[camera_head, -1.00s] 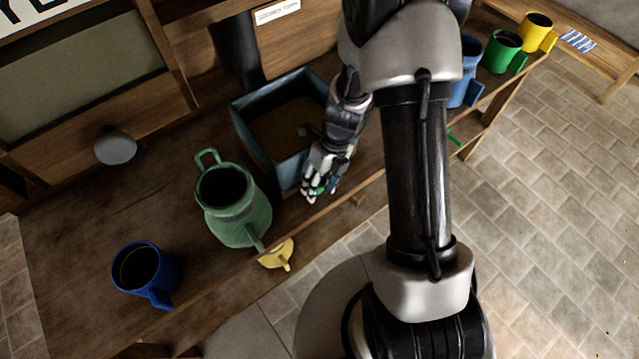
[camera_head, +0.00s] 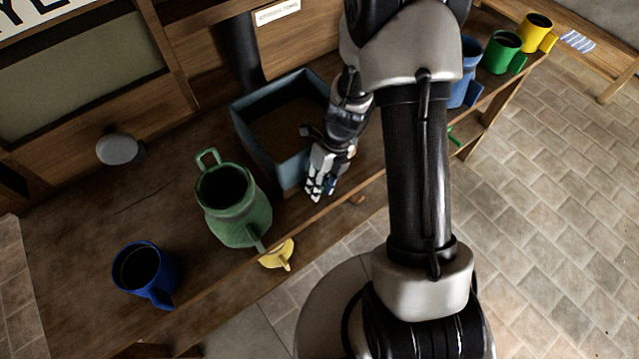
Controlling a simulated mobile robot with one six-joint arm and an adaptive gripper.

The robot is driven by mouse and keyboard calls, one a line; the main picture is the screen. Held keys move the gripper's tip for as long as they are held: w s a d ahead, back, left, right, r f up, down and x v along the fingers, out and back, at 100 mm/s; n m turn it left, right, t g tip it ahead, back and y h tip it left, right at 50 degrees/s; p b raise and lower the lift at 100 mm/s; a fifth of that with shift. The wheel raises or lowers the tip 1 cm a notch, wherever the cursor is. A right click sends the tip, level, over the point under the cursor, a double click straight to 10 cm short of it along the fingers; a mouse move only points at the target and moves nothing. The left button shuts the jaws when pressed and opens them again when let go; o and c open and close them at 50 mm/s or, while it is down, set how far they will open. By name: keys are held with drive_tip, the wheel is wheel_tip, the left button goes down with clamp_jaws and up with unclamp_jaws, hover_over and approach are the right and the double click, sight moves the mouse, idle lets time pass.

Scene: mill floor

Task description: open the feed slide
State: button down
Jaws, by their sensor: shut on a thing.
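My gripper (camera_head: 318,190) is at the front right corner of the blue open bin (camera_head: 262,148), by the bench's front edge. Its fingers are closed together and point down toward the bench. They hide whatever they hold. I cannot pick out the feed slide for certain. A dark upright chute (camera_head: 240,52) stands behind the bin, apart from my gripper. A grey round knob (camera_head: 117,150) sticks out in front of the wooden panel at left, far from my gripper.
A green jug (camera_head: 233,208) stands left of the bin, with a blue mug (camera_head: 145,270) farther left. A yellow funnel-like piece (camera_head: 277,254) is at the bench (camera_head: 90,225) edge. Blue, green (camera_head: 502,50) and yellow mugs stand at upper right.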

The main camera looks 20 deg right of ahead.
drive_tip(key=d+p, duration=0.1)
drive_tip(key=w+d+p, duration=0.1)
drive_tip(key=d, duration=0.1)
drive_tip(key=d+p, duration=0.1)
drive_tip(key=d, duration=0.1)
drive_tip(key=shift+w+d+r, duration=0.15)
drive_tip(key=shift+w, duration=0.2)
drive_tip(key=shift+w+d+p, duration=0.1)
drive_tip(key=shift+d+p, duration=0.15)
drive_tip(key=shift+p, duration=0.05)
drive_tip(key=c, duration=1.3)
unclamp_jaws()
drive_tip(key=v, duration=1.1)
drive_tip(key=shift+d+r, duration=0.1)
drive_tip(key=shift+r, duration=0.25)
